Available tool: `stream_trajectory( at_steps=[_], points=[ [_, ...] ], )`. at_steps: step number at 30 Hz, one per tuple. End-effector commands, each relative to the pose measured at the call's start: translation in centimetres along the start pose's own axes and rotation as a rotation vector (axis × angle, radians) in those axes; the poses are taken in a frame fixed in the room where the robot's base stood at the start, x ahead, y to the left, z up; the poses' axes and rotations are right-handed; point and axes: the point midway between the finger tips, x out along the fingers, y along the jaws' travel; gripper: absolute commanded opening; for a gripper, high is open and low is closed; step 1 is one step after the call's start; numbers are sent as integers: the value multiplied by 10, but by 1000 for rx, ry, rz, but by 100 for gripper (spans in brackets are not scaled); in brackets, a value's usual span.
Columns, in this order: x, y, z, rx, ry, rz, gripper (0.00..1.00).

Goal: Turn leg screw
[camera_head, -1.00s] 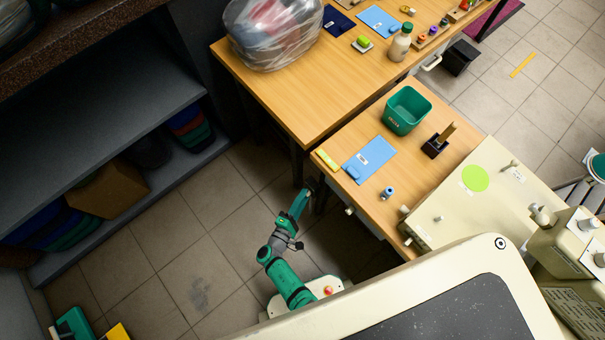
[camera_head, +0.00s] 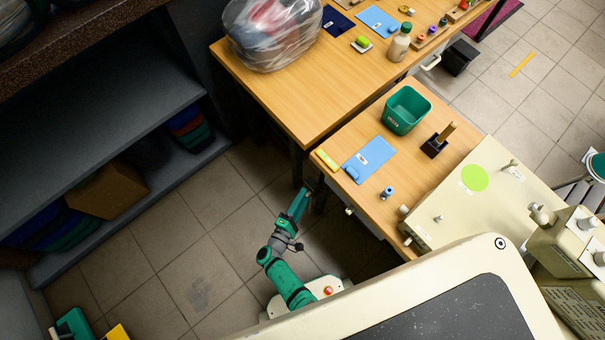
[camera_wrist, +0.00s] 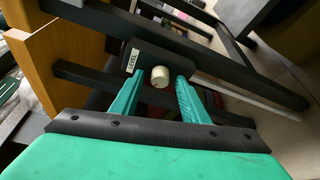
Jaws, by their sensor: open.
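A white round leg screw (camera_wrist: 160,77) sticks out of a dark block with a small label that seems to read "LEVEL" (camera_wrist: 132,60) in the wrist view. The block is on the dark frame under the wooden table. My gripper (camera_wrist: 159,84) is open, with one green finger on each side of the screw. I cannot tell whether either finger touches it. In the head view my gripper (camera_head: 308,188) is low beside the table leg, and the screw is hidden there.
Dark frame bars (camera_wrist: 240,60) run close around my gripper. The wooden table (camera_head: 330,140) overhangs near the arm, carrying a green bin (camera_head: 407,110) and a blue mat (camera_head: 372,158). A grey shelf (camera_head: 90,140) stands left. The tiled floor (camera_head: 185,240) between is clear.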

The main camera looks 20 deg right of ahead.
Motion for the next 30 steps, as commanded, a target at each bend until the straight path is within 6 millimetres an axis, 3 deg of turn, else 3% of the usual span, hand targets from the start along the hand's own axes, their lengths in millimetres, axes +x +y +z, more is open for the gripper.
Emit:
stream_trajectory(
  at_steps=[18,30],
  points=[
    [-95,0,0,0,2,0,41],
    [-106,0,0,0,1,0,41]
  ],
)
